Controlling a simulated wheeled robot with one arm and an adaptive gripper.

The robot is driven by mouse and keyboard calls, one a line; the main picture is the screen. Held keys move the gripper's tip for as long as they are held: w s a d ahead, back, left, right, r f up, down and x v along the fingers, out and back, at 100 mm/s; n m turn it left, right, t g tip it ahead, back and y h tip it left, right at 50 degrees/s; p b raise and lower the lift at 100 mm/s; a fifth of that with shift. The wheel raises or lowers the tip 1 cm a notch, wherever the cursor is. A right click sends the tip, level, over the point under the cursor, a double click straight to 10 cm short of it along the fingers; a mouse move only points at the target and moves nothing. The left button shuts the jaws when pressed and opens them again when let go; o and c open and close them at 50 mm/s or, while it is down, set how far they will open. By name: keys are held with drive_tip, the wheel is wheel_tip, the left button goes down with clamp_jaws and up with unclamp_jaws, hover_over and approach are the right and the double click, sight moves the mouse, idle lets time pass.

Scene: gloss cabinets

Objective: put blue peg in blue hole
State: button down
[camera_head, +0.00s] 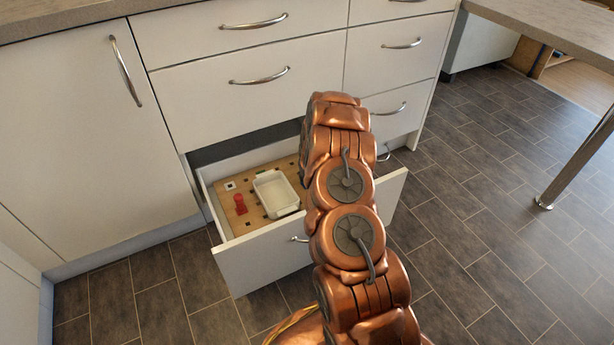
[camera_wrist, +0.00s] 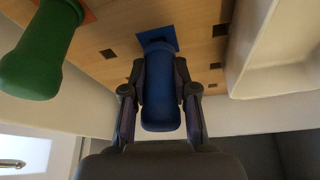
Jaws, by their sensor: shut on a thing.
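My gripper (camera_wrist: 161,80) is shut on the blue peg (camera_wrist: 160,108), with one finger on each side of it. The peg's far end lines up with a blue square (camera_wrist: 146,37) on the wooden board (camera_wrist: 110,34). A dark spot shows in that square just beyond the peg; I cannot tell whether the peg's tip touches or enters the hole. In the head view the board (camera_head: 228,206) lies in the open drawer, and my arm hides the gripper and the blue peg.
A green peg (camera_wrist: 36,48) stands close on the left in the wrist view. A white tray (camera_wrist: 262,55) is at right and also shows in the head view (camera_head: 272,194). The drawer front (camera_head: 262,262) stands out over open floor.

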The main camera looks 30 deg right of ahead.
drive_tip(key=shift+f+b, duration=0.4)
drive_tip(key=shift+f, duration=0.3)
idle(0.7)
drive_tip(key=c, duration=0.8)
unclamp_jaws()
drive_tip(key=shift+r, duration=0.1)
drive_tip(key=shift+v, duration=5.9)
drive_tip(key=shift+s, duration=0.1)
